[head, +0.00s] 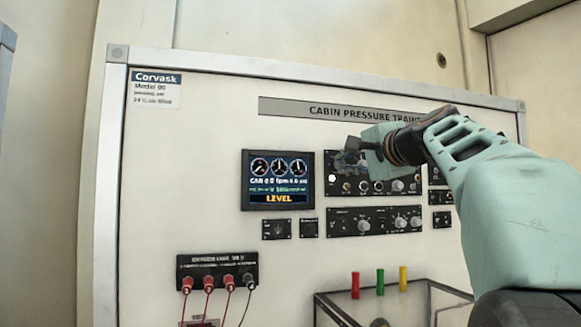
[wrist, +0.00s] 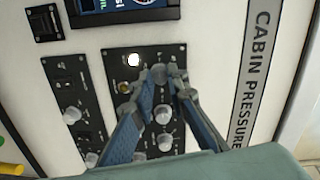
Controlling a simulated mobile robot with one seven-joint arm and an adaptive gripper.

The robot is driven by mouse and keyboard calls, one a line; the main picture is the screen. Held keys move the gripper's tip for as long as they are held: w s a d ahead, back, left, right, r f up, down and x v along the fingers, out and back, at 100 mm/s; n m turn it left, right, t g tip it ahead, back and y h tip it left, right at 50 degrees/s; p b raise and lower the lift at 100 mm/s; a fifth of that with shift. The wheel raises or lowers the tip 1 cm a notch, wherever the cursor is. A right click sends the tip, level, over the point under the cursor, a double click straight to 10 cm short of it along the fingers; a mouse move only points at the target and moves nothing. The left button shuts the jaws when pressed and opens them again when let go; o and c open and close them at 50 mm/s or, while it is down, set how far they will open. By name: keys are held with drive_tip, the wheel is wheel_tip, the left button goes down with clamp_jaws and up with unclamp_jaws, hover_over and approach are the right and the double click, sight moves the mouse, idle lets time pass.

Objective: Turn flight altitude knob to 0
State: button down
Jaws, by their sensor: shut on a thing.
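The black control panel (head: 333,166) with knobs sits right of the lit display, under the "CABIN PRESSURE" title. My gripper (head: 347,158) reaches in from the right to the panel's upper left part. In the wrist view, my gripper (wrist: 168,73) has its fingertips close together around a small knob at the panel face. The fingers mostly hide that knob, and its label and pointer cannot be read. Other knobs of this panel (wrist: 163,115) show between and below the fingers. I cannot read which is marked flight altitude.
The display (head: 278,180) reads "LEVEL". A lower knob panel (head: 345,222) lies below. Red jacks with cables (head: 209,283) are at lower left. A clear-topped box frame (head: 330,302) and red, green and yellow pieces (head: 380,282) stand below right.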

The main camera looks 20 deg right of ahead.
idle(0.4)
drive_tip(key=c, duration=1.9)
unclamp_jaws()
